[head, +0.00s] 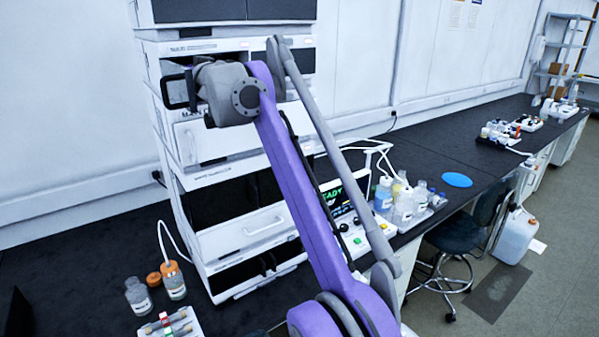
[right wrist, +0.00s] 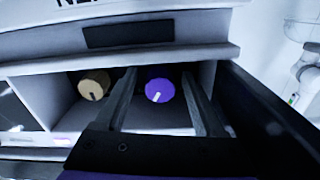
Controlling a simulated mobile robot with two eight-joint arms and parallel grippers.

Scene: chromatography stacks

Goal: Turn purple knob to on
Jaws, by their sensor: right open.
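The purple knob (right wrist: 159,90) is in the right wrist view, inside an open compartment of the instrument stack. Its white pointer mark is on the lower part, pointing down and slightly left. My right gripper (right wrist: 160,82) is open, with one dark finger to the left of the knob and one to the right, and visible gaps on both sides. I cannot tell how far the fingertips are from the knob in depth. In the head view my purple right arm reaches to the upper stack (head: 222,140), and the knob is hidden there. My left gripper is not in view.
A gold knob (right wrist: 94,84) sits left of the purple one, outside the left finger. A dark panel (right wrist: 270,115) borders the compartment on the right. Bottles (head: 174,280) stand on the black bench at lower left, and more bottles (head: 384,195) stand right of the stack.

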